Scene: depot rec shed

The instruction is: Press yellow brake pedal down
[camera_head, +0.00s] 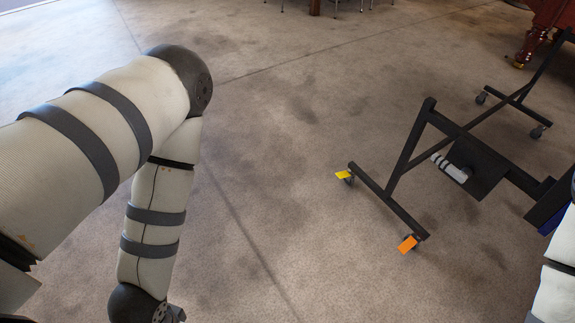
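The yellow brake pedal (342,174) is a small flat tab at a caster on the near left end of a black wheeled frame (392,198). It sticks out to the left, close to the floor; its exact tilt is too small to tell. My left arm comes in from the left and bends down to the bottom edge, well left of the pedal. Its gripper is below the picture. My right arm shows only at the right edge, and its gripper is out of view. No part of either arm visibly touches the pedal.
An orange pedal (408,244) sits at the same foot bar's other caster. The frame carries a dark tray (483,172) with pale cylindrical items (449,168). A carved wooden table leg (531,46) stands at top right. The concrete floor (270,210) left of the frame is clear.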

